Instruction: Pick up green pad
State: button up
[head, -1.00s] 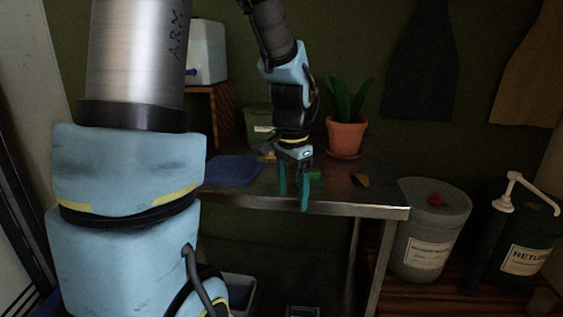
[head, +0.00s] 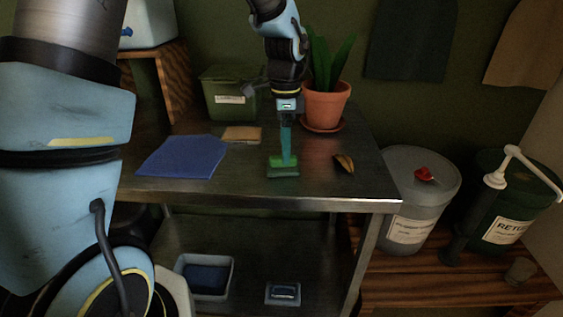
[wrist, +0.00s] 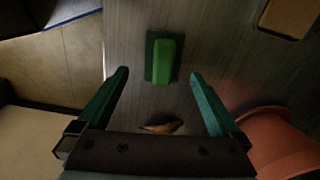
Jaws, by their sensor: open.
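The green pad (head: 283,172) lies on the metal table near its front edge, with a bright green raised block on a darker green base. In the wrist view the green pad (wrist: 164,58) lies ahead of the fingertips, roughly midway between them. My gripper (head: 286,158) points down over the pad in the head view, and its teal fingers overlap the pad there. In the wrist view my gripper (wrist: 158,74) is open, with nothing between its fingers. The fingers look apart from the pad.
On the metal table (head: 230,190) are a blue cloth (head: 181,157), a tan sponge-like block (head: 242,134), a brown leaf-like piece (head: 344,162), a green bin (head: 229,97) and a potted plant (head: 326,103). Two buckets (head: 425,190) (head: 510,205) stand right of the table.

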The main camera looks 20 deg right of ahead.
jog(key=shift+w+d+f+p, duration=0.15)
jog(key=shift+f+p, duration=0.9)
jog(key=shift+f, duration=1.6)
jog(key=shift+c, duration=0.2)
jog(key=c, duration=1.3)
jog(key=shift+o, duration=0.2)
